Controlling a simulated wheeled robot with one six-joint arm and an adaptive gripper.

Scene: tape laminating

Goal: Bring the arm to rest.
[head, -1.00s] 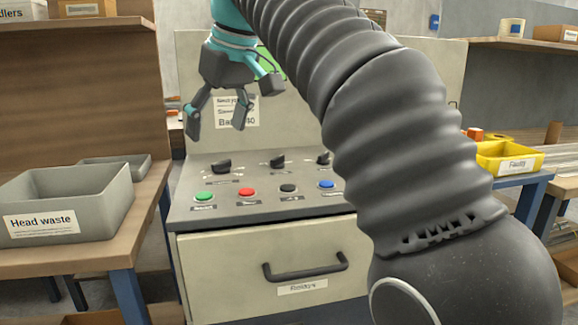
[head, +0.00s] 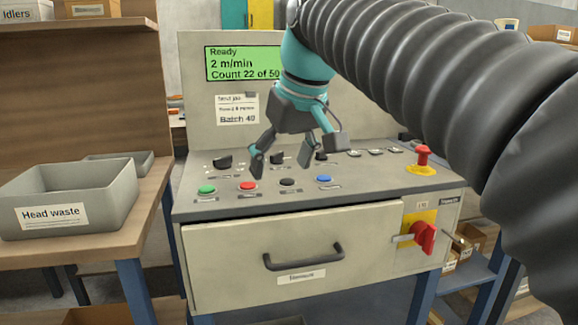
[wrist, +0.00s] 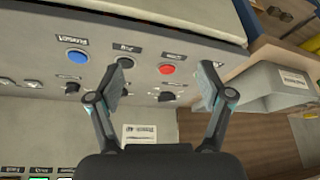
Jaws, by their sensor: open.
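My gripper (head: 292,155) is open and empty in the head view. It hangs in front of the grey machine's (head: 190,70) control panel, over the row of buttons and knobs. In the wrist view my gripper (wrist: 164,88) shows two spread fingers with nothing between them. The panel is behind them, with a blue button (wrist: 77,56) and a red button (wrist: 167,69). I cannot tell whether a finger touches the panel. My arm reaches in from the right and covers the machine's upper right.
A green screen (head: 228,63) reads "Ready". A drawer (head: 220,262) with a black handle is shut below the panel. A red emergency knob (head: 423,155) and a red switch (head: 425,237) are at the right. A "Head waste" bin (head: 110,205) stands on the left table.

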